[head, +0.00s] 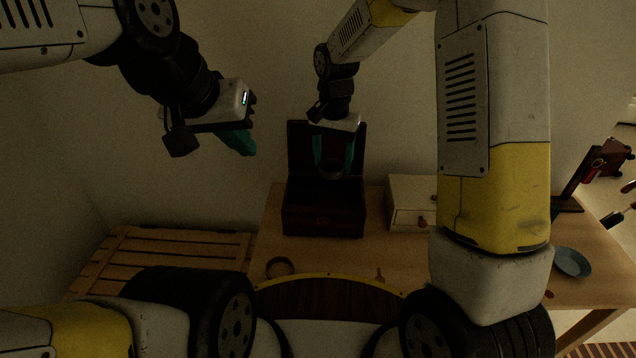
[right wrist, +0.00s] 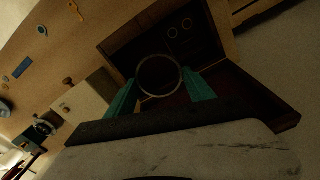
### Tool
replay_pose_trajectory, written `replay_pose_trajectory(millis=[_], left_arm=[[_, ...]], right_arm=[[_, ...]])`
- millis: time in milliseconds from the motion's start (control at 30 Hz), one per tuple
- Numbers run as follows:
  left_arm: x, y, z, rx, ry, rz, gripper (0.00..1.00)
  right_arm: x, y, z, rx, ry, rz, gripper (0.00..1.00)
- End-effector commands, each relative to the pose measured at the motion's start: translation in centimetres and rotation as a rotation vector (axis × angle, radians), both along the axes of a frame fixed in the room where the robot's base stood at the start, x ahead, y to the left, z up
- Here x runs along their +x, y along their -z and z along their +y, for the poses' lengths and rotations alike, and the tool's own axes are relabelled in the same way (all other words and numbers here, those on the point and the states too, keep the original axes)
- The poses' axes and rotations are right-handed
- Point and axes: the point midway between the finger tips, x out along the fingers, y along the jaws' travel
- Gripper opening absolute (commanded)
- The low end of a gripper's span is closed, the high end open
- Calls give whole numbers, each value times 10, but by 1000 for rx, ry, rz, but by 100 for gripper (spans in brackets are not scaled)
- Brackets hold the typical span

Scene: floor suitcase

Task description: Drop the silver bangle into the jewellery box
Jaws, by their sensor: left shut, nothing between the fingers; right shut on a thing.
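The jewellery box (head: 323,221) is dark wood and stands on the table with its lid (head: 298,150) raised at the back. My right gripper (head: 333,160) is over the open box, its teal fingers pointing down. It is shut on the silver bangle (head: 331,176), a dim grey ring in this light. In the right wrist view the bangle (right wrist: 159,55) shows as a round ring between the fingertips, with the box's dark interior (right wrist: 200,50) behind it. My left gripper (head: 240,143) is shut and empty, in the air left of the box.
Another ring-shaped bangle (head: 268,270) lies on the table (head: 350,258) at front left. A white drawer unit (head: 405,217) stands right of the box. A blue-grey plate (head: 572,262) lies at far right. A slatted wooden surface (head: 150,250) is at left.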

Motion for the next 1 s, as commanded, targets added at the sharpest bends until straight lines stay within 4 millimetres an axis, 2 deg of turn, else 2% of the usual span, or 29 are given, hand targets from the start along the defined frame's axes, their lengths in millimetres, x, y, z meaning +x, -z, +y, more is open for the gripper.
replay_pose_trajectory(millis=[433,600,867,900,1000], left_arm=[[0,0,0,0,0,0,0],[0,0,0,0,0,0,0],[0,0,0,0,0,0,0],[0,0,0,0,0,0,0],[0,0,0,0,0,0,0]], right_arm=[[-1,48,0,-1,-1,3,23],[0,55,0,0,-1,0,23],[0,56,0,0,-1,0,23],[0,56,0,0,-1,0,68],[0,56,0,0,-1,0,87]])
